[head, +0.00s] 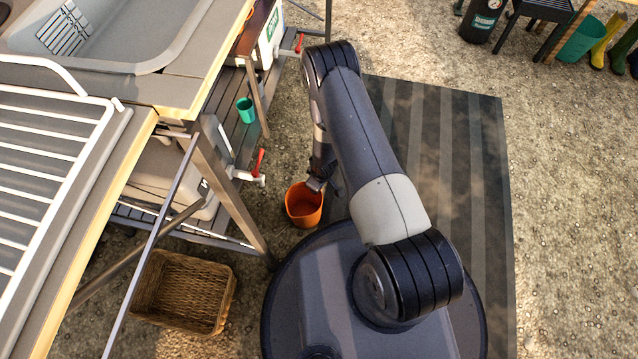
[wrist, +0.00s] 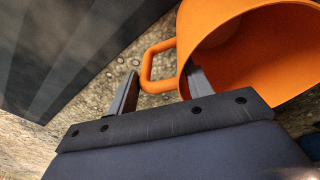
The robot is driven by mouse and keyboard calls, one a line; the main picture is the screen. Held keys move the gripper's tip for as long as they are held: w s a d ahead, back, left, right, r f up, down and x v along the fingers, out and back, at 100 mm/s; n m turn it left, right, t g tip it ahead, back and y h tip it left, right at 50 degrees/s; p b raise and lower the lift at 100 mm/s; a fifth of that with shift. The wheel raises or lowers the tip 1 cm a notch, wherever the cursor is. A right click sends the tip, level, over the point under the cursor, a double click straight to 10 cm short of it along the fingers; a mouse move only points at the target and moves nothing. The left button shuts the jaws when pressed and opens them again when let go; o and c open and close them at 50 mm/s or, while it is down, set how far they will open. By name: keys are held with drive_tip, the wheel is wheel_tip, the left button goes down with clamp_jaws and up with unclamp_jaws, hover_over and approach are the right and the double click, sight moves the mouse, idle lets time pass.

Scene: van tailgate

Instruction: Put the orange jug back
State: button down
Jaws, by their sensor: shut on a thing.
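The orange jug (head: 304,205) shows in the head view just left of the striped mat, beside my base and below the shelf's level edge. It looks open at the top and empty. My gripper (head: 316,184) is at the jug's upper edge in the head view. In the wrist view the jug (wrist: 262,50) fills the upper right, with its loop handle toward the left. My gripper (wrist: 160,88) has one finger on each side of the handle there, shut on it. Whether the jug touches the ground cannot be told.
A shelf stand on the left holds a grey sink (head: 120,35), a white drying rack (head: 45,170) and a green cup (head: 246,110) on its lower slats. Red-handled taps (head: 258,163) stick out toward the jug. A wicker basket (head: 183,291) sits on the gravel. The mat (head: 455,180) is clear at right.

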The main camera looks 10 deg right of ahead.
drive_tip(key=shift+f, duration=0.15)
drive_tip(key=c, duration=0.7)
unclamp_jaws()
drive_tip(key=shift+o, duration=0.2)
wheel_tip(320, 180, up, 12)
drive_tip(key=s+p, duration=0.2)
drive_tip(key=p, duration=0.2)
drive_tip(key=shift+d, duration=0.35)
drive_tip(key=f+b, duration=0.1)
drive_tip(key=f, duration=0.3)
drive_tip(key=w+f+b, duration=0.1)
drive_tip(key=f+b, duration=0.1)
drive_tip(key=f, duration=0.2)
drive_tip(key=w+f+b, duration=0.1)
drive_tip(key=f, duration=0.3)
drive_tip(key=shift+a+f+b, duration=0.15)
drive_tip(key=shift+a+b, duration=0.15)
drive_tip(key=shift+a, duration=0.05)
wheel_tip(320, 180, up, 2)
drive_tip(key=shift+p, duration=0.75)
drive_tip(key=shift+r+p, duration=0.35)
drive_tip(key=shift+r, duration=0.35)
